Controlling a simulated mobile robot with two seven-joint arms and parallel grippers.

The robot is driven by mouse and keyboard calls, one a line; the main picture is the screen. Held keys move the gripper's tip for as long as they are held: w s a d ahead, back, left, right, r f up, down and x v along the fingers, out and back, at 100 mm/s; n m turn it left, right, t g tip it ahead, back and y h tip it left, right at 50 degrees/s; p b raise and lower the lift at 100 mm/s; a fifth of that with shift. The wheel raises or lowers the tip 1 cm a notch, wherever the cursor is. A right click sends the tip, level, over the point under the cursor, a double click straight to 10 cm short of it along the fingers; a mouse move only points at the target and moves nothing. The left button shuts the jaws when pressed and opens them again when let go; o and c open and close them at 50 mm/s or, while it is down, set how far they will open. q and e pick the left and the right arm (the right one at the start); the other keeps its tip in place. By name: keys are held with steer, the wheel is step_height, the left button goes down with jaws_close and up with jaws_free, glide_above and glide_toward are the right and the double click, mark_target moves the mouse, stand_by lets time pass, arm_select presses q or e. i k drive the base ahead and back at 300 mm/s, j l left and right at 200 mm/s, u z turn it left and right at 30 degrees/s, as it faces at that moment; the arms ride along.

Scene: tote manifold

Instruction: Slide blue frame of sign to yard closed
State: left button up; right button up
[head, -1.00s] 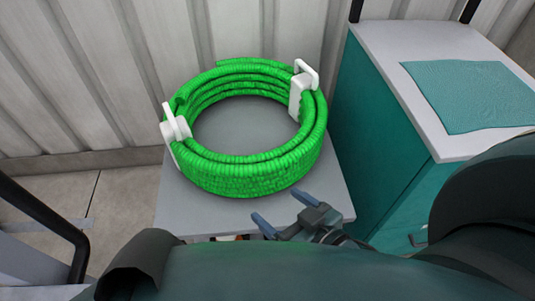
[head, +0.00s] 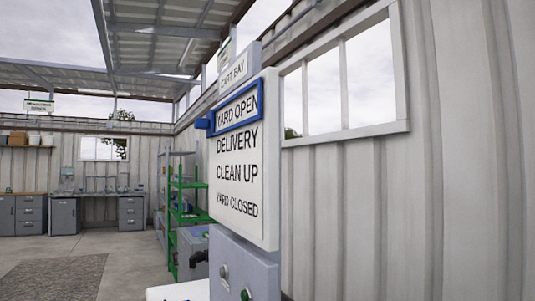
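The white sign (head: 232,172) hangs in the middle of the head view, seen at an angle, with the lines YARD OPEN, DELIVERY, CLEAN UP and YARD CLOSED from top to bottom. The blue frame (head: 239,123) is around the top line, YARD OPEN. A blue tab (head: 202,123) sticks out at the frame's left side. The YARD CLOSED line (head: 237,205) is the lowest on the board and has no frame around it. Neither of my grippers shows in the head view now.
A grey box (head: 243,268) with knobs is below the sign. A corrugated wall (head: 400,200) with a window (head: 345,80) runs along the right. Green shelving (head: 182,215) stands behind on the left. The floor (head: 125,265) at left is open, with a dark mat (head: 52,280).

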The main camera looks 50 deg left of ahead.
mark_target(208, 124)
steer(key=u, duration=1.9)
